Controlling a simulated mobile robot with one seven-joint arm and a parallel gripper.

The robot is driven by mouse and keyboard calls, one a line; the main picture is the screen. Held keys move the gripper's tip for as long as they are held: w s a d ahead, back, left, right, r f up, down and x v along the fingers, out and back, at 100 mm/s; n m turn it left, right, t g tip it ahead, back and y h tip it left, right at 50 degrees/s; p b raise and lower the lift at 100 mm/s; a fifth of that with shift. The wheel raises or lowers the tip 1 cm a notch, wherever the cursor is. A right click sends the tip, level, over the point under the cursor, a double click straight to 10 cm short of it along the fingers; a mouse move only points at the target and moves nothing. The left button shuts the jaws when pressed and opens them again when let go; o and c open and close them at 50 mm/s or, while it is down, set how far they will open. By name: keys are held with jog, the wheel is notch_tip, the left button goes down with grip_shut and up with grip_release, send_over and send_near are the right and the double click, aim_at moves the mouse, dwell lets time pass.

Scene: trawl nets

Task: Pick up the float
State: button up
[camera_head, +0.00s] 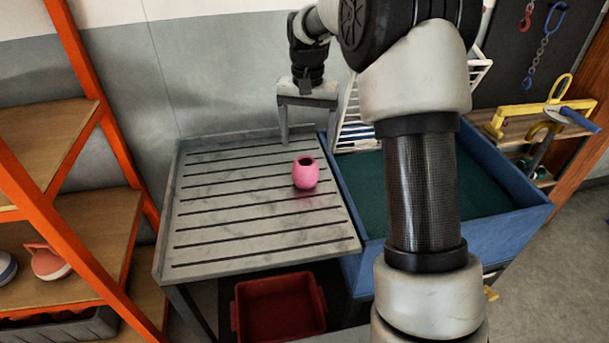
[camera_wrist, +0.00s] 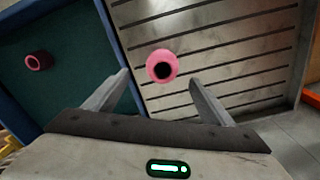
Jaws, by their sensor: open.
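The float (camera_head: 306,174) is a small pink barrel shape with a dark hole in its top. It stands on the grey slatted table (camera_head: 220,215), near the table's right side. My gripper (camera_head: 308,132) is open and empty, above and behind the float in the head view. In the wrist view the float (camera_wrist: 161,66) shows beyond the two spread fingertips (camera_wrist: 158,75), roughly centred between them, with a gap to both. Nothing hides it.
A blue-walled bin (camera_head: 345,205) with a dark green floor adjoins the table on the right. In the wrist view a dark pink-rimmed piece (camera_wrist: 38,60) lies in it. A red crate (camera_head: 280,307) sits below the table. An orange-framed shelf (camera_head: 80,95) stands left.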

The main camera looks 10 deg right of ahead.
aim_at(305, 167)
jog(key=shift+w+a+f+b, duration=0.1)
jog(key=shift+f+b, duration=0.1)
jog(key=shift+f, duration=1.45)
jog(key=shift+w+f+b, duration=0.15)
jog(key=shift+f+b, duration=0.1)
jog(key=shift+f, duration=1.45)
jog(key=shift+w+a+f+b, duration=0.1)
jog(key=shift+f+b, duration=0.1)
jog(key=shift+f, duration=1.45)
jog(key=c, duration=1.2)
